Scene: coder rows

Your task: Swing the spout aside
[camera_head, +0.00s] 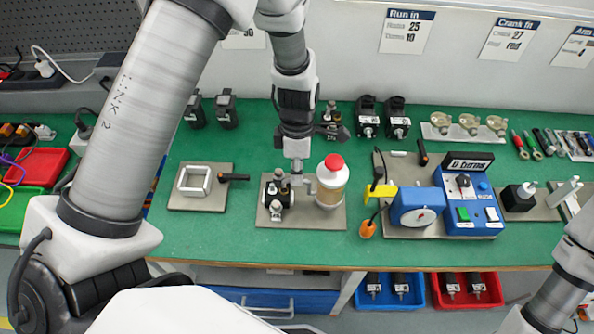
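A bottle (332,183) with a red cap stands on a beige plate (302,221) near the middle of the green bench. A small grey piece (310,184), which looks like the spout, sits at the bottle's left side. A small black and silver motor (276,195) stands on the same plate, left of the bottle. My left gripper (297,172) points down just above and between the motor and the bottle, close to the grey piece. Its fingertips are too small and overlapped to tell whether they are open or touching anything. My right arm shows at the lower right edge; its gripper is out of view.
A plate with a square metal frame (195,181) and black handle lies to the left. A blue winder with a control box (469,203) stands to the right, with a yellow clip (380,191) nearby. Several black motors (368,118) stand behind. Red and blue bins sit below the bench.

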